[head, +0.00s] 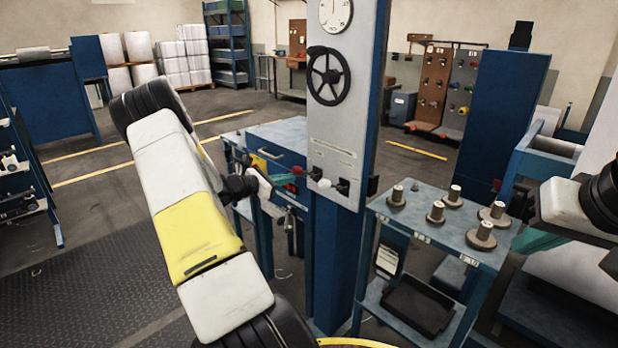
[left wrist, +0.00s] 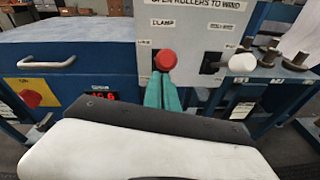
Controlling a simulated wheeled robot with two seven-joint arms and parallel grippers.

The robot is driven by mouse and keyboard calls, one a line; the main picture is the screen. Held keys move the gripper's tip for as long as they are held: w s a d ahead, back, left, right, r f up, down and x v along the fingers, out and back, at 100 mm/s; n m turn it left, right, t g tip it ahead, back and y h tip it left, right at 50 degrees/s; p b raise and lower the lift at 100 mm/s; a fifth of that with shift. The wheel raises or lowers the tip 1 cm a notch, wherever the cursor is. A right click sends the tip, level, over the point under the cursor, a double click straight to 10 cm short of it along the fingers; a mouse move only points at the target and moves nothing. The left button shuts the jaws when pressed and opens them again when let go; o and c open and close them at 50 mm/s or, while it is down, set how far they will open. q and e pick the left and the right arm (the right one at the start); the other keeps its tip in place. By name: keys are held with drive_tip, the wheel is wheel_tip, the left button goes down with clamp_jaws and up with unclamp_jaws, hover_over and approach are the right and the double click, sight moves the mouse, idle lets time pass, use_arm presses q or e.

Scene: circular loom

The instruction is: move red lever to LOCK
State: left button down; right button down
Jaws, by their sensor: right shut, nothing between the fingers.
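The red lever (head: 298,170) is on the front of the grey loom panel (head: 335,110), at its lower left. In the left wrist view its round red knob (left wrist: 166,60) sits under the label CLAMP; the small labels beside it are too blurred to read surely. My left gripper (head: 284,176) is at the lever. Its teal fingers (left wrist: 163,90) are close together, their tips right at the lower side of the knob. I cannot tell whether they hold the lever. My right gripper (head: 538,241) is shut and empty, far right, away from the panel.
A white-knobbed lever (left wrist: 242,62) is close to the right of the red one. A blue cabinet (left wrist: 75,55) with a handle and red display is at left. A blue cart (head: 445,235) with several metal weights stands right of the panel. A black handwheel (head: 328,76) is above.

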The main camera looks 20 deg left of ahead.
use_arm(q)
drive_tip(key=a+f+v, duration=0.1)
drive_tip(key=f+v, duration=0.1)
drive_tip(key=v, duration=0.9)
drive_tip(key=s+d+r+m+g+h, duration=0.1)
drive_tip(key=s+d+r+m+g, duration=0.15)
drive_tip(key=d+r+m, duration=0.4)
drive_tip(key=s+d+r+m+g, duration=0.1)
drive_tip(key=d+m+g, duration=0.2)
drive_tip(key=d, duration=0.7)
drive_tip(key=s+d+r+m+g+h, duration=0.1)
drive_tip(key=s+d+r+m+g, duration=0.2)
drive_tip(key=d, duration=0.5)
drive_tip(key=s+d+r+m+y, duration=0.3)
drive_tip(key=s+d+r+m, duration=0.1)
drive_tip(key=s+m, duration=0.4)
drive_tip(key=s+d+r+m+y, duration=0.3)
drive_tip(key=s+d+r+m, duration=0.1)
drive_tip(key=s+m, duration=0.5)
drive_tip(key=shift+s+d, duration=0.45)
drive_tip(key=shift+s, duration=0.15)
drive_tip(key=shift+r+t, duration=0.15)
drive_tip(key=shift+t, duration=0.1)
